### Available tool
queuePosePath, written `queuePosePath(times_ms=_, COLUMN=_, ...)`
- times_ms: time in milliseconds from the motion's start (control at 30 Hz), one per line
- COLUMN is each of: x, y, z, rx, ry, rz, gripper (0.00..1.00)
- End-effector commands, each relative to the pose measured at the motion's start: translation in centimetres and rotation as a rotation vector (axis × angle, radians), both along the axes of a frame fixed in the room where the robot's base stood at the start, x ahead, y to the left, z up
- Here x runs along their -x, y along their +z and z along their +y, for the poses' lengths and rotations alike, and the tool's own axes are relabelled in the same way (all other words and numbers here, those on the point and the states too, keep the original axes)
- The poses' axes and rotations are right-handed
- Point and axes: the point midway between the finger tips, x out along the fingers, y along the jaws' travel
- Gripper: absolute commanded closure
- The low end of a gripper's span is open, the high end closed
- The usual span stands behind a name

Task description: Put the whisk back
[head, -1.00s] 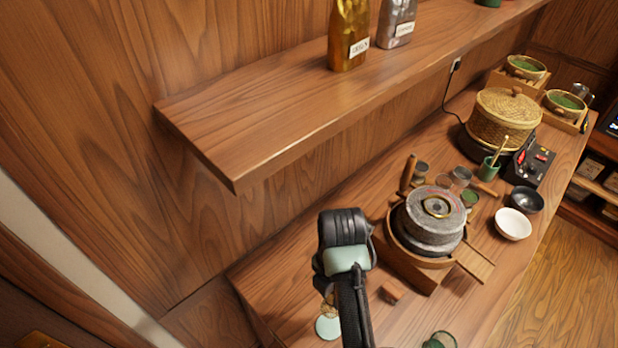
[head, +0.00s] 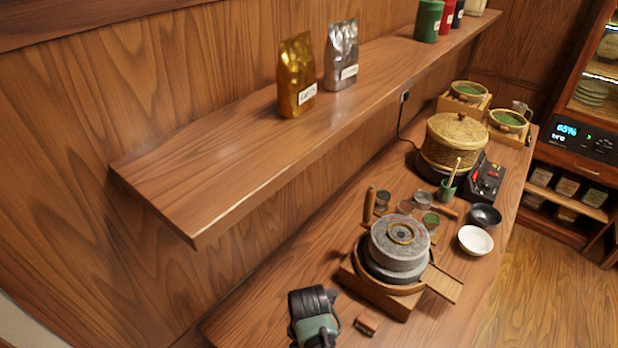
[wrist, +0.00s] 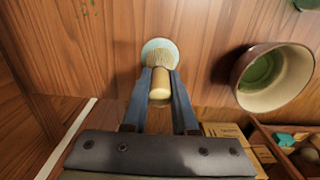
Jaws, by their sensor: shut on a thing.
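The whisk (wrist: 160,83), with a pale handle and fine bristly tines, is between the fingers of my gripper (wrist: 160,74) in the wrist view. The fingers are shut on its handle, and the tines point away from me. A pale green round piece (wrist: 161,46), perhaps the whisk's stand, shows just beyond the tines. I cannot tell whether the whisk touches it. In the head view only the back of my wrist shows at the bottom edge; the whisk and fingertips are hidden there.
A bowl with green inside (wrist: 270,78) stands right of the whisk in the wrist view. Green specks (wrist: 86,8) lie at the upper left. In the head view a stone mill (head: 398,245) stands near my wrist, with a small wooden block (head: 368,322) between. A shelf (head: 200,170) overhangs the counter.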

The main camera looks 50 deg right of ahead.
Motion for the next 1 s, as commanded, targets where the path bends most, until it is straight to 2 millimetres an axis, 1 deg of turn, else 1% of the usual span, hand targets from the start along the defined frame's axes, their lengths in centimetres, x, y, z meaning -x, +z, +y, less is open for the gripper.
queuePosePath(times_ms=67, x=0.0, y=-0.3, z=0.0, rx=0.000, ry=0.000, rz=0.000, gripper=1.00)
queuePosePath(times_ms=100, x=0.0, y=-0.3, z=0.0, rx=0.000, ry=0.000, rz=0.000, gripper=0.72)
queuePosePath(times_ms=167, x=0.0, y=-0.2, z=0.0, rx=0.000, ry=0.000, rz=0.000, gripper=0.61)
queuePosePath(times_ms=200, x=0.0, y=-0.3, z=0.0, rx=0.000, ry=0.000, rz=0.000, gripper=0.54)
queuePosePath(times_ms=267, x=0.0, y=-0.3, z=0.0, rx=0.000, ry=0.000, rz=0.000, gripper=0.44)
queuePosePath(times_ms=533, x=0.0, y=-0.2, z=0.0, rx=0.000, ry=0.000, rz=0.000, gripper=0.44)
queuePosePath(times_ms=667, x=0.0, y=0.5, z=0.0, rx=0.000, ry=0.000, rz=0.000, gripper=0.44)
queuePosePath(times_ms=767, x=-0.1, y=1.8, z=0.0, rx=0.001, ry=0.001, rz=-0.002, gripper=0.44)
queuePosePath(times_ms=867, x=-0.1, y=3.7, z=0.0, rx=0.003, ry=0.001, rz=-0.003, gripper=0.44)
queuePosePath(times_ms=1000, x=-0.1, y=6.8, z=-0.1, rx=0.004, ry=0.001, rz=-0.005, gripper=0.44)
